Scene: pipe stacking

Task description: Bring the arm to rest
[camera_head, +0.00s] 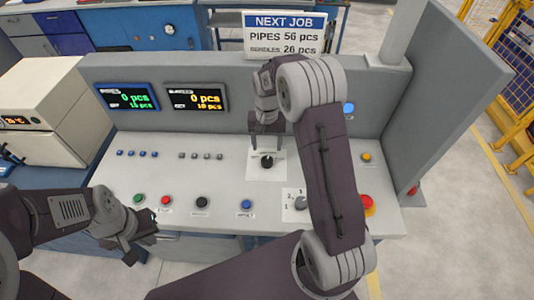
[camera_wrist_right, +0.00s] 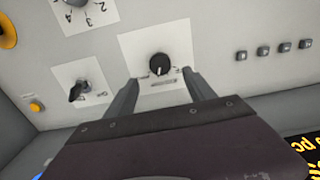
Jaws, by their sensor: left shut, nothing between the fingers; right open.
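My right arm reaches over the control panel (camera_head: 222,179) from the lower right in the head view. My right gripper (camera_head: 266,150) is open above a black rotary knob (camera_head: 267,162) on a white plate. In the right wrist view the two fingers (camera_wrist_right: 160,88) stand apart, with the black knob (camera_wrist_right: 159,64) beyond and between their tips; I cannot tell whether they touch it. My left gripper (camera_head: 143,246) is shut and empty, low at the front left of the panel, near the green button (camera_head: 138,199).
Red (camera_head: 166,200), black (camera_head: 202,202) and blue (camera_head: 246,205) buttons line the panel's front. A red emergency button (camera_head: 367,203) stands beside my right arm. Two displays (camera_head: 196,97) are on the back wall. A beige machine (camera_head: 55,110) stands at left.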

